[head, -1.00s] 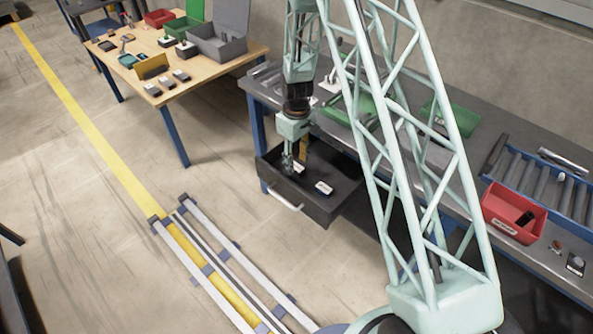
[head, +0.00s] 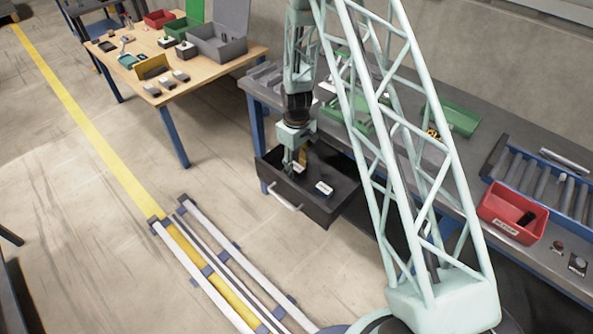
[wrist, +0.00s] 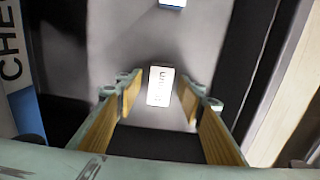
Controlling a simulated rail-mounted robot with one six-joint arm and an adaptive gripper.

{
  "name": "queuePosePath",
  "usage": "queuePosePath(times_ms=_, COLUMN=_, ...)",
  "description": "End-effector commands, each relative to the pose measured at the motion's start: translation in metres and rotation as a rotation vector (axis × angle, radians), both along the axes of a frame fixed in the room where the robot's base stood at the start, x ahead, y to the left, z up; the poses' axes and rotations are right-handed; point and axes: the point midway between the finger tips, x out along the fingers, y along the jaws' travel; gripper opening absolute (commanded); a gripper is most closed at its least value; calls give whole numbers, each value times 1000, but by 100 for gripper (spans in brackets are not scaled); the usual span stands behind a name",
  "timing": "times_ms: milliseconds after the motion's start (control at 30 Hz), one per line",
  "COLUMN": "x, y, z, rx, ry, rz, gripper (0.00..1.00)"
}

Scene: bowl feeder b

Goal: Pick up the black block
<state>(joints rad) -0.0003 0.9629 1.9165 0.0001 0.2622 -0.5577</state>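A small block with a white printed label (wrist: 160,86) lies in the open dark drawer (head: 327,212). Its label shows between my finger pads in the wrist view, and the block's dark sides are hard to tell from the drawer floor. A second dark block with a white and blue label (head: 324,188) lies to the right in the drawer; its label edge shows at the top of the wrist view (wrist: 172,2). My gripper (wrist: 160,95) points down into the drawer, open, its wood-coloured pads either side of the first label with gaps. In the head view, my gripper (head: 292,168) partly hides that block.
The drawer walls stand close around my gripper. The grey workbench (head: 470,150) above carries green trays, a red bin (head: 512,212) and a blue-edged roller rack (head: 545,182). A wooden table (head: 135,60) with several bins stands at the back left.

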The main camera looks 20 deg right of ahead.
Motion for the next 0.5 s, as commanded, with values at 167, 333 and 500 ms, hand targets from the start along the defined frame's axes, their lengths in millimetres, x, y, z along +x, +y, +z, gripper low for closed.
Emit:
queuePosePath(times_ms=167, x=0, y=0, z=0, rx=0, ry=0, rz=0, gripper=23)
queuePosePath(times_ms=333, x=0, y=0, z=0, rx=0, ry=0, rz=0, gripper=8)
queuePosePath(times_ms=500, x=0, y=0, z=0, rx=1, ry=-1, rz=0, gripper=3)
